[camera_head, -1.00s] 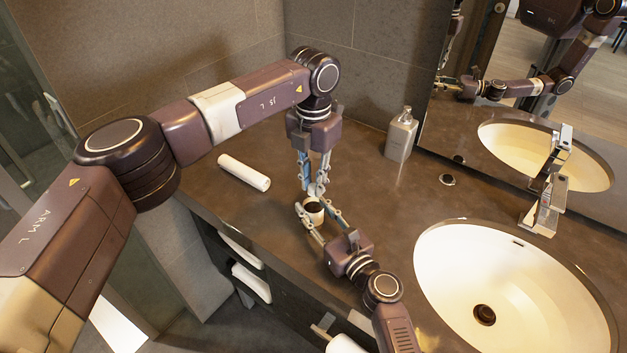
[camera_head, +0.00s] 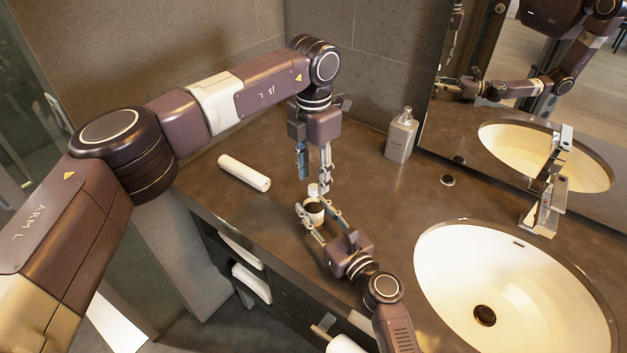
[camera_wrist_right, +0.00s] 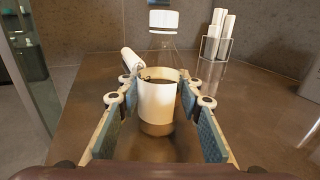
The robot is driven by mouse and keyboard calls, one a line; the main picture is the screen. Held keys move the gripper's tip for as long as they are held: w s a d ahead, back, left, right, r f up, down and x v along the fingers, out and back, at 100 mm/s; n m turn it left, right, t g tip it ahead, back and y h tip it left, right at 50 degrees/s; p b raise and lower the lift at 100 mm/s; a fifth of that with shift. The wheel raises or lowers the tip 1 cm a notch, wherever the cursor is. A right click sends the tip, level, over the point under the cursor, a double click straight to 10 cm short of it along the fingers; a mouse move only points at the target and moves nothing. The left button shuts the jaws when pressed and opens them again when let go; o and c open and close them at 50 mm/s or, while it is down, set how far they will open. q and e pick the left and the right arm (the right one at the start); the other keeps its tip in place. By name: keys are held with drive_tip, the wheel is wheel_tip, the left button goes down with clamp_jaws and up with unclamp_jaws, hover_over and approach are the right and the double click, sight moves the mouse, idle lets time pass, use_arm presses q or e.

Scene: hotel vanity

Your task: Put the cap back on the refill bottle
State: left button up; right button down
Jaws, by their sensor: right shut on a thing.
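The refill bottle (camera_head: 315,212) stands upright near the counter's front edge. In the right wrist view the bottle (camera_wrist_right: 157,103) has a white band, an amber base and a clear upper part. The white cap (camera_head: 313,189) is at the top of the bottle; it also shows upright in the right wrist view (camera_wrist_right: 163,20). Whether it is fully seated I cannot tell. My right gripper (camera_head: 317,219) is shut on the bottle, its fingers on either side (camera_wrist_right: 158,125). My left gripper (camera_head: 314,183) points down just above the cap, its fingers apart and empty.
A white roll (camera_head: 244,172) lies on the counter at left. A soap dispenser (camera_head: 401,135) stands at the back. The sink (camera_head: 455,300) and faucet (camera_head: 545,195) are at right. A rack of white rolls (camera_wrist_right: 218,38) shows in the right wrist view.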

use_arm(q)
wheel_tip(320, 180, up, 10)
idle(0.3)
use_arm(e)
drive_tip(key=c, duration=1.3)
unclamp_jaws()
drive_tip(key=shift+o, duration=0.2)
drive_tip(key=v, duration=1.2)
use_arm(q)
drive_tip(key=shift+s+f, duration=0.1)
use_arm(e)
drive_tip(key=shift+f, duration=0.1)
